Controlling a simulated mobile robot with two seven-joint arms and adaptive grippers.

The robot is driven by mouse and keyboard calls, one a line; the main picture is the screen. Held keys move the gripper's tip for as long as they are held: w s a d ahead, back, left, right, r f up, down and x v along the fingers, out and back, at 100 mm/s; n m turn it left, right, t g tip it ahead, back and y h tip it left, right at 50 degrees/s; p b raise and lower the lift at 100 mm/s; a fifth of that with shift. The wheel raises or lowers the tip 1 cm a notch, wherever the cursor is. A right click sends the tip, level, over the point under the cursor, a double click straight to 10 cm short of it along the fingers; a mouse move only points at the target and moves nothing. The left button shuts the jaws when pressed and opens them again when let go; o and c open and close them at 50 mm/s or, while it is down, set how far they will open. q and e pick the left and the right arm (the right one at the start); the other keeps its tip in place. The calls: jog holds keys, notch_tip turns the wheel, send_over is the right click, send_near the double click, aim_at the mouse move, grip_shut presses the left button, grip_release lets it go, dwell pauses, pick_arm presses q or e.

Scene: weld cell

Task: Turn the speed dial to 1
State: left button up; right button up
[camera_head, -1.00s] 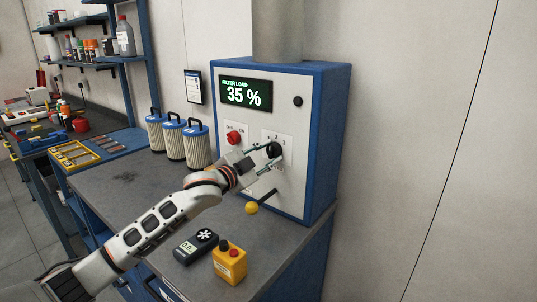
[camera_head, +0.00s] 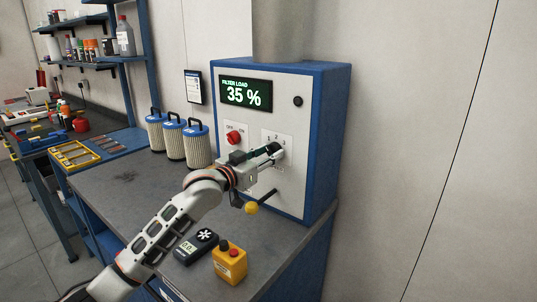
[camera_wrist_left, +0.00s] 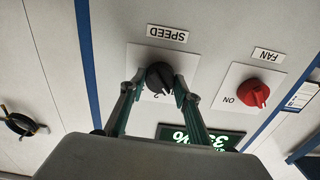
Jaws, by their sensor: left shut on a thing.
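The speed dial is a black knob on a white plate, under a SPEED label in the upside-down left wrist view (camera_wrist_left: 158,77). My left gripper (camera_head: 273,151) is shut on the dial, with one finger on either side of it in the wrist view. In the head view the fingers largely cover the dial. I cannot tell which number the dial points at. My right gripper is not in view.
The red fan knob (camera_head: 233,138) sits left of the dial on the cabinet (camera_head: 326,140). Its display (camera_head: 246,95) reads FILTER LOAD 35 %. A yellow-ball lever (camera_head: 252,208) juts out below. Filter cartridges (camera_head: 197,147), a meter (camera_head: 197,246) and a yellow button box (camera_head: 229,263) stand on the bench.

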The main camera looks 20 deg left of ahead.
pick_arm(q)
jog(key=shift+n, duration=0.3)
dwell(0.4)
jog(key=o, duration=1.1)
jog(key=shift+o, duration=0.2)
jog(key=shift+s, duration=0.2)
jog(key=v, duration=1.1)
jog(key=shift+s, duration=0.3)
jog(key=shift+s+a, duration=0.1)
jog(key=shift+a, duration=0.05)
